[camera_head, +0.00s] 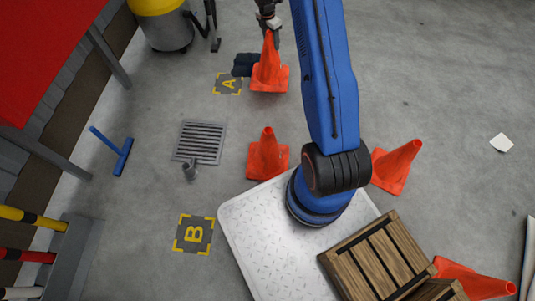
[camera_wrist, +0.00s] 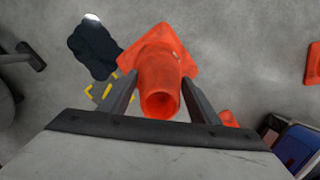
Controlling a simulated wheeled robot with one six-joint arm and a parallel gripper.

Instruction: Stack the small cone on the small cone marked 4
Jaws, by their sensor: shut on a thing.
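My gripper (camera_head: 269,22) is at the top of the head view, shut on the top of an orange cone (camera_head: 268,73). In the wrist view the same cone (camera_wrist: 162,72) sits between the two fingers (camera_wrist: 160,98), its open tip facing the camera. The cone is upright beside floor mark A; I cannot tell whether its base touches the floor. Other orange cones stand nearer: one (camera_head: 267,158) left of my arm, one (camera_head: 397,168) right of it, leaning in the picture, and one (camera_head: 472,282) at the bottom right. No number 4 is readable on any cone.
Floor mark A (camera_head: 228,84) and floor mark B (camera_head: 194,234) lie on the left. A dark item (camera_head: 243,65) lies beside the held cone. A floor grate (camera_head: 199,142), a blue squeegee (camera_head: 123,157) and a wooden crate (camera_head: 378,255) also show. The floor at right is mostly clear.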

